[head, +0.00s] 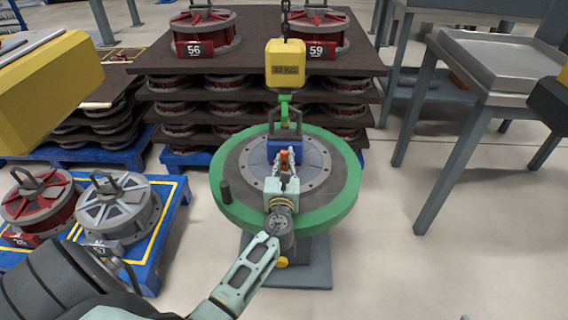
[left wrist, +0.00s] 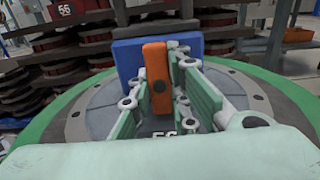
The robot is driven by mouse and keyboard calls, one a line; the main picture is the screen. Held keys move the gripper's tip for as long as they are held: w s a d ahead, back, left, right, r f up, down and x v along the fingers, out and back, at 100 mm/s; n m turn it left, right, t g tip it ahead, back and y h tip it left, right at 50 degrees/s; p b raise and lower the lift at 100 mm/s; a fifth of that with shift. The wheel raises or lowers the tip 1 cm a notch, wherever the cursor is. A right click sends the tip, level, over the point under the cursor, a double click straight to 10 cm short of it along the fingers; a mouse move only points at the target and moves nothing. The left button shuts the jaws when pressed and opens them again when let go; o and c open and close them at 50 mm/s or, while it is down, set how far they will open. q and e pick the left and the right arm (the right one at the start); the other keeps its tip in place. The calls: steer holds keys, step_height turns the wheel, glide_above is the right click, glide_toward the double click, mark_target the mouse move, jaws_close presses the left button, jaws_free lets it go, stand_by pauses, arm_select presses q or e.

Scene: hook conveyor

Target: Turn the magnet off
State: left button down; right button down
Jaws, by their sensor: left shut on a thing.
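The magnet is a blue block (head: 272,149) on the grey disc (head: 243,166) in the middle of the head view. In the left wrist view the blue block (left wrist: 126,56) stands behind an upright orange lever (left wrist: 157,80). The lever's orange also shows in the head view (head: 284,157). My left gripper (head: 284,168) is in front of the magnet, its fingers (left wrist: 158,95) closed around the lever. A green hook (head: 285,108) hangs above the magnet from a yellow hoist block (head: 286,64). The fingers partly hide the magnet's front. My right gripper is out of view.
Behind are stacked boards (head: 160,58) with red wheels. Left, a blue pallet (head: 168,215) carries a red and a grey wheel. A grey metal table (head: 500,65) stands right.

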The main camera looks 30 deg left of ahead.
arm_select(q)
steer(key=c, duration=1.9)
jaws_free()
steer(key=shift+s+d, duration=0.1)
steer(key=shift+s, duration=0.05)
steer(key=v, duration=1.1)
steer(key=shift+s+d, duration=0.25)
steer(key=shift+s, duration=0.1)
steer(key=shift+f, duration=0.1)
